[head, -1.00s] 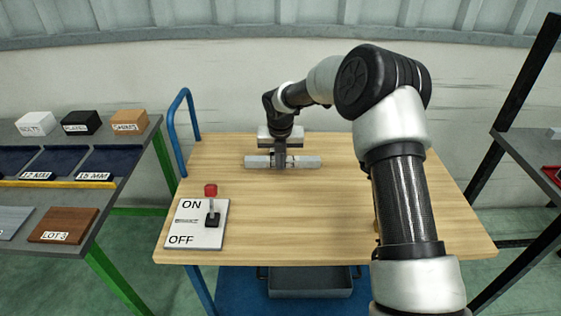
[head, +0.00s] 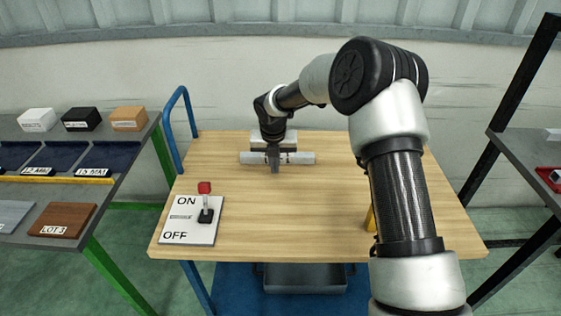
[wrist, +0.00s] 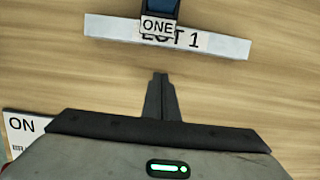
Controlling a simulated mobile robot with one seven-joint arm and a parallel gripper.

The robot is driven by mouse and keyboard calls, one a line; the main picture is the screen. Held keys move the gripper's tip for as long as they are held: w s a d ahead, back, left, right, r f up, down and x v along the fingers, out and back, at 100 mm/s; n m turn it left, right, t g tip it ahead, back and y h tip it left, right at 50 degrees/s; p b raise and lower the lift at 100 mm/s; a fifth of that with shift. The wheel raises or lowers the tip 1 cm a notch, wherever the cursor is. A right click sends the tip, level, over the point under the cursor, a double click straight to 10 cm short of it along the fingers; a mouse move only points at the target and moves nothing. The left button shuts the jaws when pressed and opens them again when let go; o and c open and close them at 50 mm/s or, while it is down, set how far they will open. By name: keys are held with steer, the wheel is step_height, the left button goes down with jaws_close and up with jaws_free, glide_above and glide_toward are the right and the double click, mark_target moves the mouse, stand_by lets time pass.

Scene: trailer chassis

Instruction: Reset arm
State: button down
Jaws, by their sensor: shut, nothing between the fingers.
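My arm reaches from the right over a wooden table (head: 320,215). My gripper (head: 274,170) is shut and empty near the back of the table, and its narrow fingers also show in the wrist view (wrist: 160,82). A pale grey bar (head: 303,158) lies just by the gripper; my wrist partly hides it. In the wrist view, a pale bar labelled LOT 1 (wrist: 225,44) lies ahead of the fingertips, apart from them in the picture. A blue piece (wrist: 160,10) with a ONE label overlaps its middle.
An ON/OFF panel (head: 176,218) with a red-knobbed lever (head: 204,188) sits at the table's front left. A blue rail (head: 170,130) rises at the left edge. A yellow item (head: 370,219) is partly hidden by my arm. Shelves stand left (head: 98,180) and right (head: 522,150). The table's middle is clear.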

steer(key=s+d+r+m, duration=0.2)
steer(key=s+r+m, duration=0.1)
steer(key=r, duration=0.4)
steer(key=s+d+r+m+h+p, duration=0.1)
steer(key=s+d+r+m, duration=0.15)
steer(key=r, duration=0.35)
steer(key=s+d+r+m, duration=0.1)
steer(key=s+r+m, duration=0.15)
steer(key=r, duration=0.45)
steer(key=s+d+r+m+t, duration=0.1)
steer(key=s+d+r+m, duration=0.6)
steer(key=s+m, duration=0.35)
steer(key=s+d+r+m+t+y+p, duration=0.1)
steer(key=s+d+m, duration=0.1)
steer(key=s+m, duration=0.7)
steer(key=s+d+r+m+t, duration=0.1)
steer(key=s+d+m, duration=0.1)
steer(key=s+m, duration=0.75)
step_height(320, 180, up, 12)
steer(key=n+p, duration=0.1)
steer(key=p, duration=1)
steer(key=shift+p, duration=0.4)
steer(key=shift+d, duration=0.1)
